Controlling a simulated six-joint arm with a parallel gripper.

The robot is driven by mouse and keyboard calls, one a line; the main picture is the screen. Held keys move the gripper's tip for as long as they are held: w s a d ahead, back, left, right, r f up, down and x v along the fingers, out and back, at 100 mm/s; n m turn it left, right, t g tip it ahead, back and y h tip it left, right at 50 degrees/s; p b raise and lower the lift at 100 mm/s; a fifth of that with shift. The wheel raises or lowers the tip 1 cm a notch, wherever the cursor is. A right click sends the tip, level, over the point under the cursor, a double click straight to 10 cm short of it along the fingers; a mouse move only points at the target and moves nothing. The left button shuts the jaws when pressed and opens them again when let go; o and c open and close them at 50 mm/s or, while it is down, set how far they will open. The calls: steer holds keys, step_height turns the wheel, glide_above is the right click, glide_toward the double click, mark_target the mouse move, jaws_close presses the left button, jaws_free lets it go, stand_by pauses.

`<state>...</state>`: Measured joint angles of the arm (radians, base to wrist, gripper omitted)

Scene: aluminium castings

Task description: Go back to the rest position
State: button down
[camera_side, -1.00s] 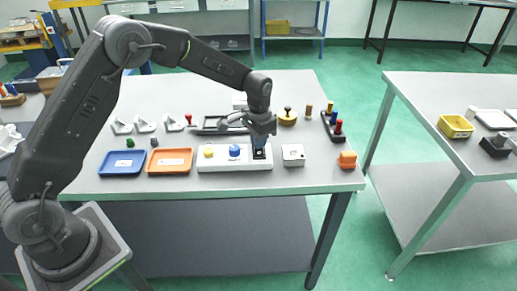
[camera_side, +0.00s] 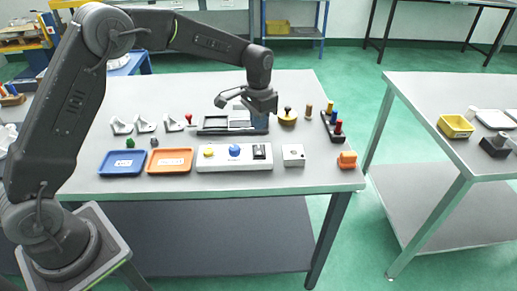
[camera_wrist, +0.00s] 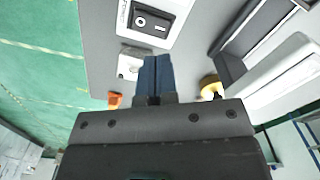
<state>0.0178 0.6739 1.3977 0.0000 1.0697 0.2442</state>
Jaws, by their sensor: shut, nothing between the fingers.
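My gripper (camera_side: 260,130) hangs above the table, behind the white control panel (camera_side: 210,165) in the side view. Its blue fingers are shut together and empty, as the wrist view (camera_wrist: 155,58) also shows. The panel carries a yellow knob (camera_side: 209,152), a blue knob (camera_side: 235,151) and a black rocker switch (camera_side: 259,152). The switch also shows at the top of the wrist view (camera_wrist: 152,20), apart from the fingers. I cannot tell which way the switch is set.
A blue tray (camera_side: 122,172) and an orange tray (camera_side: 170,170) lie left of the panel. A dark fixture (camera_side: 213,131), white castings and several upright pegs stand behind.

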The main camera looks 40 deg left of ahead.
steer(key=s+r+n+t, duration=0.1)
steer(key=s+r+t, duration=0.2)
steer(key=s+r, duration=1.1)
steer(key=s+n+t, duration=0.2)
steer(key=s, duration=1.5)
steer(key=shift+a+t, duration=0.3)
steer(key=shift+a, duration=0.15)
